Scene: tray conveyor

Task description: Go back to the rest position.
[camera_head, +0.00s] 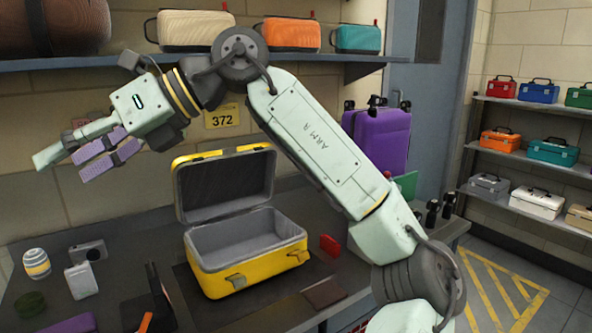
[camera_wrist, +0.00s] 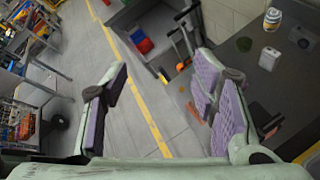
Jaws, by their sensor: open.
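My gripper (camera_head: 68,163) is raised at the left in the head view, above the left part of the dark table (camera_head: 130,235). Its pale fingers with purple pads point left and slightly down. In the wrist view my gripper (camera_wrist: 163,90) has its fingers wide apart with nothing between them. The yellow case (camera_head: 250,259) stands on the table to the right of the gripper and lower, lid open, its grey inside looking empty. Nothing touches the fingers.
A shelf (camera_head: 60,64) with bags runs above. A purple suitcase (camera_head: 378,140) stands behind my arm. The wrist view shows floor (camera_wrist: 150,130) below.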

